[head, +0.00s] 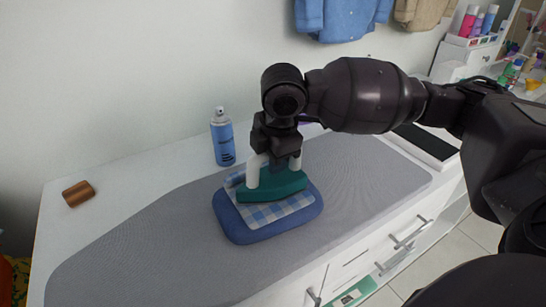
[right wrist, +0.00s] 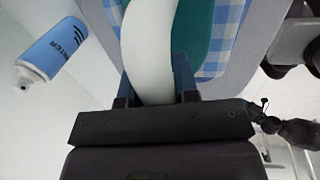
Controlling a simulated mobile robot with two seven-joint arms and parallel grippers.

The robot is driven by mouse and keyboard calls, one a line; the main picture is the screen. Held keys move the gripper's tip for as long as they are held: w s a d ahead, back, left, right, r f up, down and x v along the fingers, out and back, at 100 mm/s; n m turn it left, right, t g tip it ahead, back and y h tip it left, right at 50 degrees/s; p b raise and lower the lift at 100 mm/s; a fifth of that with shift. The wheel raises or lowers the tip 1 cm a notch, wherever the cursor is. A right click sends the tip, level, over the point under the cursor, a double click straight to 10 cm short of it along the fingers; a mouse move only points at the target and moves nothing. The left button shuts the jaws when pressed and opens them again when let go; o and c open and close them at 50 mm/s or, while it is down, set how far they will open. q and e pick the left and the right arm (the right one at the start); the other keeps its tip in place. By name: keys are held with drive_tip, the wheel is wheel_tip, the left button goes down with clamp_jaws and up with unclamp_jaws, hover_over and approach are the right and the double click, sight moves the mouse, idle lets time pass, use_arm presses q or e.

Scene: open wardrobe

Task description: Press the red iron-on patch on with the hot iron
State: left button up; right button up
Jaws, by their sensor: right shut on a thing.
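The iron (head: 272,188) has a teal body and a white handle. My right gripper (head: 276,158) is shut on the handle from above; the right wrist view shows the white handle (right wrist: 150,45) between its fingers. The iron is over a blue-and-white checked cloth (head: 262,214) on a blue padded piece (head: 240,232). It looks level and low on the cloth, but I cannot tell whether it touches. The red patch does not show; the iron or cloth may cover it. My left gripper is not in view.
The padded piece lies on a long grey ironing mat (head: 150,245) on a white counter. A blue spray bottle (head: 222,140) stands behind it, also seen in the right wrist view (right wrist: 52,50). A brown wooden block (head: 78,193) lies left. The mat's left half is clear.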

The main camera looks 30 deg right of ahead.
drive_tip(key=shift+f, duration=0.15)
drive_tip(key=shift+r+p, duration=0.75)
drive_tip(key=shift+r, duration=0.35)
drive_tip(key=shift+r+p, duration=0.8)
drive_tip(key=shift+r, duration=0.3)
drive_tip(key=shift+r+p, duration=0.4)
drive_tip(key=shift+r, duration=0.1)
drive_tip(key=shift+r+p, duration=0.6)
drive_tip(key=shift+r, duration=0.15)
drive_tip(key=shift+r+p, duration=0.45)
drive_tip(key=shift+r, duration=0.3)
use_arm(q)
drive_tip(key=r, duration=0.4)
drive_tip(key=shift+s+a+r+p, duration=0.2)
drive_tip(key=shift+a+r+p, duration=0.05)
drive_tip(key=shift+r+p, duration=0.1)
